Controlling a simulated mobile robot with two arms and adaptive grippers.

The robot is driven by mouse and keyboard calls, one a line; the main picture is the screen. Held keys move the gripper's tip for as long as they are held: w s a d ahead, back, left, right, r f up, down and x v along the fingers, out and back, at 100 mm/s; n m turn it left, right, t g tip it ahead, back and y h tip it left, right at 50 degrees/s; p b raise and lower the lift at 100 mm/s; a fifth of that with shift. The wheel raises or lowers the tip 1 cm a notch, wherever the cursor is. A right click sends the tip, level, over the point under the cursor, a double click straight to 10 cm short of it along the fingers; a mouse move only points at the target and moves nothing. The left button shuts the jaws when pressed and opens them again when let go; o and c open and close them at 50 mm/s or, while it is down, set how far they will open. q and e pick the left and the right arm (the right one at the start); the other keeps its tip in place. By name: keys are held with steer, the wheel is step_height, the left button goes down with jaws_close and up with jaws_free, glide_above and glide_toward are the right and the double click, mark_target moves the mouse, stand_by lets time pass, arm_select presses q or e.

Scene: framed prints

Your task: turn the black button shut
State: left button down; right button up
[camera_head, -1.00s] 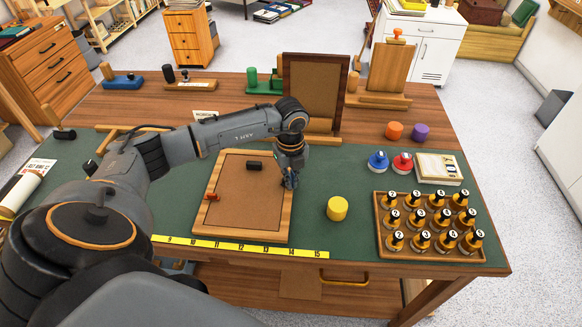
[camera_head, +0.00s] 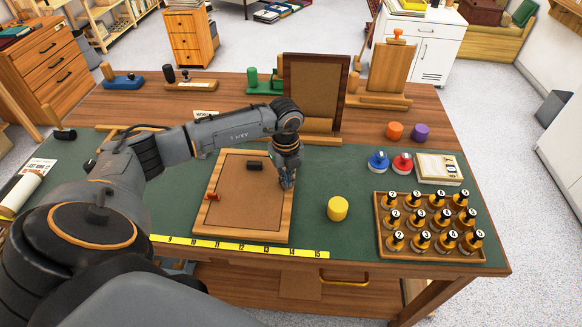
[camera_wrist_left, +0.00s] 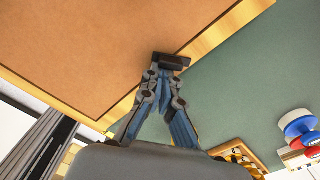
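The backing-up picture frame (camera_head: 240,236) lies flat on the green mat, its brown board (camera_head: 245,200) inside the wooden rails. The black button shows in the left wrist view (camera_wrist_left: 174,60) as a short dark bar at the inner edge of a rail, lying across it. My left gripper (camera_head: 287,184) is over the right rail; its fingers converge on the bar in the left wrist view (camera_wrist_left: 166,72) and appear shut on it. In the head view the gripper hides it. A red button (camera_head: 211,197) is at the left rail. My right gripper is out of view.
A dark block (camera_head: 254,166) lies on the board near the far rail. A yellow cylinder (camera_head: 337,208) and a tray of bottles (camera_head: 381,250) stand to the right. An upright frame (camera_head: 316,90) stands behind. A yellow ruler strip (camera_head: 240,246) runs along the near side.

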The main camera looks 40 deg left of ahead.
arm_select(q)
steer(key=shift+s+a+f, duration=0.2)
steer(key=shift+a, duration=0.5)
stand_by(0.6)
steer(key=shift+r, duration=0.15)
steer(key=shift+w+r+p, duration=0.1)
steer(key=shift+r+p, duration=0.4)
steer(key=shift+r, duration=0.05)
steer(key=shift+w+r+p, duration=0.1)
steer(key=shift+r+p, duration=1.9)
steer(key=shift+r, duration=0.95)
steer(key=shift+d, duration=0.1)
